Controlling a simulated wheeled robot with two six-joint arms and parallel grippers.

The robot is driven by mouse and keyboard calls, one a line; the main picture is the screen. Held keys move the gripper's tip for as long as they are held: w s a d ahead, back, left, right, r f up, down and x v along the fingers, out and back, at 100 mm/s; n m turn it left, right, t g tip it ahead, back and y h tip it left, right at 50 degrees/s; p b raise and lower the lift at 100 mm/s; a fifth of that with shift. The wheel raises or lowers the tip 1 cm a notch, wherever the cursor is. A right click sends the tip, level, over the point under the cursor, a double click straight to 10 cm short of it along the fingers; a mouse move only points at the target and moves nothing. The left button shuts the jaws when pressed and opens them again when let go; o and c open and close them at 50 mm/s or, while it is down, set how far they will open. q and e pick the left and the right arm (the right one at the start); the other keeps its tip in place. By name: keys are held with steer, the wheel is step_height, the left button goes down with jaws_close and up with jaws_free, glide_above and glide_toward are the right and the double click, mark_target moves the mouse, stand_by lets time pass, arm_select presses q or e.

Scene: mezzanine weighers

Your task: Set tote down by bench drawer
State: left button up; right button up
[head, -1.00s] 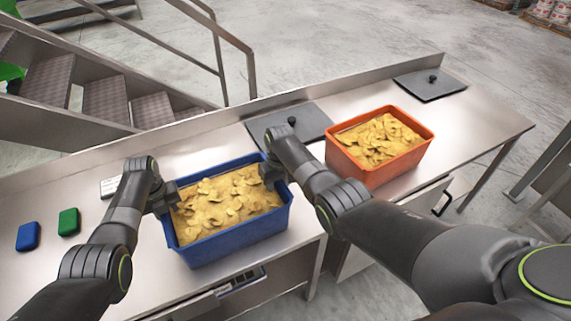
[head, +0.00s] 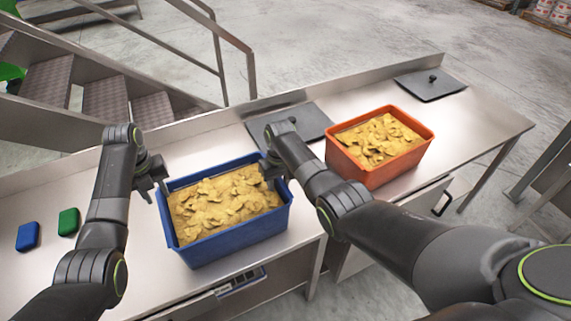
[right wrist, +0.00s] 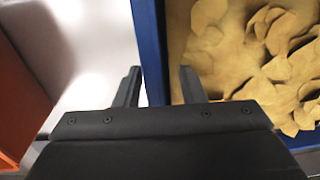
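The blue tote (head: 235,240), full of yellow chips, sits level on the steel bench top, near its front edge. My left gripper (head: 155,190) is open, just off the tote's left wall, with its fingers apart and empty. My right gripper (head: 270,178) is at the tote's right wall. In the right wrist view, its fingers (right wrist: 159,88) stand apart, one outside the blue wall (right wrist: 152,50) and one inside over the chips, with gaps showing. A drawer front (head: 242,283) is under the bench edge below the tote.
An orange tote (head: 378,175) of chips stands to the right on the bench (head: 490,125). Dark lids (head: 430,84) lie toward the back. A green block (head: 68,221) and a blue block (head: 28,236) lie at left. A black drawer handle (head: 443,204) sticks out at right.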

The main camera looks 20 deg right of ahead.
steer(key=r, duration=1)
steer(key=shift+d+r, duration=0.2)
steer(key=shift+r, duration=0.15)
arm_select(q)
steer(key=shift+s+f, duration=0.1)
arm_select(e)
steer(key=shift+f, duration=0.1)
